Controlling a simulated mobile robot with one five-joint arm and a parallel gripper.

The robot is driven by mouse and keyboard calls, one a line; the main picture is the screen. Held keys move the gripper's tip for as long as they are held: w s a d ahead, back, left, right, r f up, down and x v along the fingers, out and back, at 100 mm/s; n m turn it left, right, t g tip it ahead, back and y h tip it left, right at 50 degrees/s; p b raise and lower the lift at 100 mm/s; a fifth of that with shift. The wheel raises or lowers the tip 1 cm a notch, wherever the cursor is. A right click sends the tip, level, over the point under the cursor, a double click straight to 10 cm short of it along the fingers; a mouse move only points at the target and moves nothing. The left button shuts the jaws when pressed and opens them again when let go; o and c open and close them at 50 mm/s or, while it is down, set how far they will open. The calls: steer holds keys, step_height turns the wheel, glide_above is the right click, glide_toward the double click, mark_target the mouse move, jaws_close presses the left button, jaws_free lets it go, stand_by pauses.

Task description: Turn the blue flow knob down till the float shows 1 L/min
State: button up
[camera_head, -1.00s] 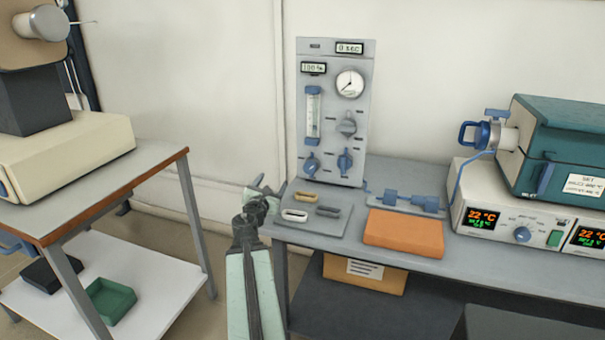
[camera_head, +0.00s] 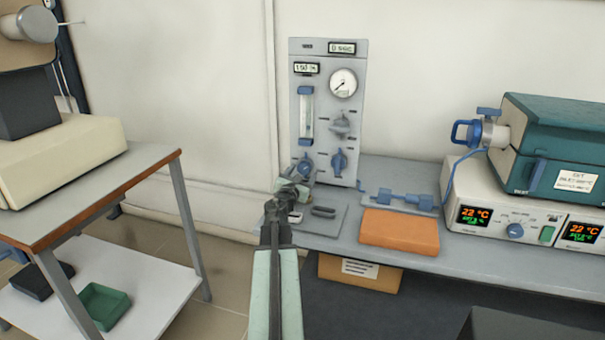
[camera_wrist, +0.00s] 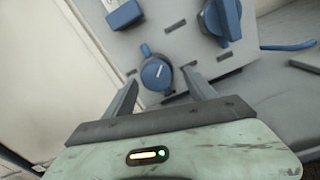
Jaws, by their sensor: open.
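The blue flow knob (camera_head: 305,166) is at the lower left of the grey gas panel (camera_head: 352,125), below the flow tube (camera_head: 306,115) with blue end caps. The float inside the tube is too small to read. In the wrist view the knob (camera_wrist: 156,73) has a white pointer line and lies ahead, between the two fingertips. My gripper (camera_wrist: 160,85) is open and empty, its fingers on either side of the knob and apart from it. In the head view my gripper (camera_head: 292,183) is just below the knob and partly hides the panel's lower left corner.
A second blue knob (camera_head: 339,162) is close on the right, seen also in the wrist view (camera_wrist: 222,18). A grey plate with small boats (camera_head: 323,212) and an orange block (camera_head: 400,231) lie on the bench. Furnace controllers (camera_head: 515,216) stand at the right.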

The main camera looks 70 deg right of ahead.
steer(key=shift+w+d, duration=0.2)
steer(key=shift+d, duration=0.35)
steer(key=shift+a, duration=0.1)
steer(key=shift+c, duration=0.4)
steer(key=shift+w, duration=0.1)
steer(key=c, duration=1.3)
steer(key=shift+m, duration=0.8)
steer(key=o, duration=1.4)
